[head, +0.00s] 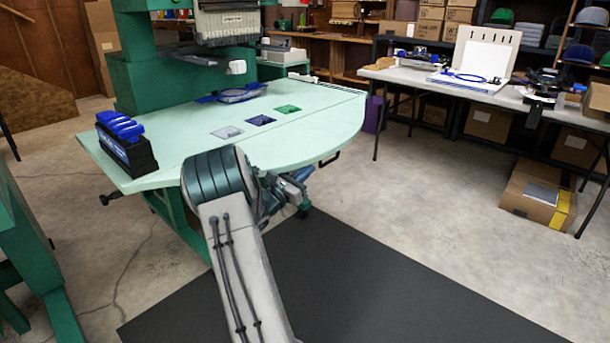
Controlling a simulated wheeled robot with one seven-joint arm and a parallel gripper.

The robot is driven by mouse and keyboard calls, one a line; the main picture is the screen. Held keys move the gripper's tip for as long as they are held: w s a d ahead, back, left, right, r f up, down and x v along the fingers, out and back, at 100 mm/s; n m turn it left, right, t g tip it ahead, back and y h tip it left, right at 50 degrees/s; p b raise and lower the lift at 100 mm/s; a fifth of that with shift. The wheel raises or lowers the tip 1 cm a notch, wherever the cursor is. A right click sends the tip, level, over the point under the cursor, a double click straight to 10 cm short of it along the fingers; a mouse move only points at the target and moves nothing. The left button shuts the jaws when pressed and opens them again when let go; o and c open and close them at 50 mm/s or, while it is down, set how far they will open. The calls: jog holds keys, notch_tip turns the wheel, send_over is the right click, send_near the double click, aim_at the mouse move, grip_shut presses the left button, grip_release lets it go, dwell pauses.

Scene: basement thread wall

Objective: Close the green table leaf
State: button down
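The pale green table top (215,155) spreads level around the green machine, with a rounded right end. A dark handle (330,159) hangs under the rounded edge, and a dark knob (110,198) sticks out below the front left corner. My arm reaches up from the bottom of the head view to the table's front edge. My gripper (290,192) is partly hidden behind my arm, beside and below that edge, left of the handle. Its fingers are too small and covered to read, and I see no contact with the handle.
A black block with blue tops (125,140) stands at the table's left end. Grey, purple and green patches (260,120) lie on the top. A dark mat (350,280) covers the floor in front. A grey worktable (500,95) stands at right, with clear concrete between.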

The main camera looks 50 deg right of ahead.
jog(key=shift+r, duration=0.25)
notch_tip(320, 180, up, 3)
jog(key=n+p, duration=0.1)
jog(key=p, duration=0.2)
jog(key=shift+f+n+p, duration=0.2)
jog(key=shift+n+p, duration=0.1)
notch_tip(320, 180, down, 5)
jog(key=b, duration=0.3)
jog(key=p, duration=0.3)
send_near(307, 163)
jog(key=shift+s+a+f, duration=0.1)
jog(key=shift+f, duration=1.05)
jog(key=shift+s+a+f, duration=0.1)
jog(key=shift+f, duration=1.05)
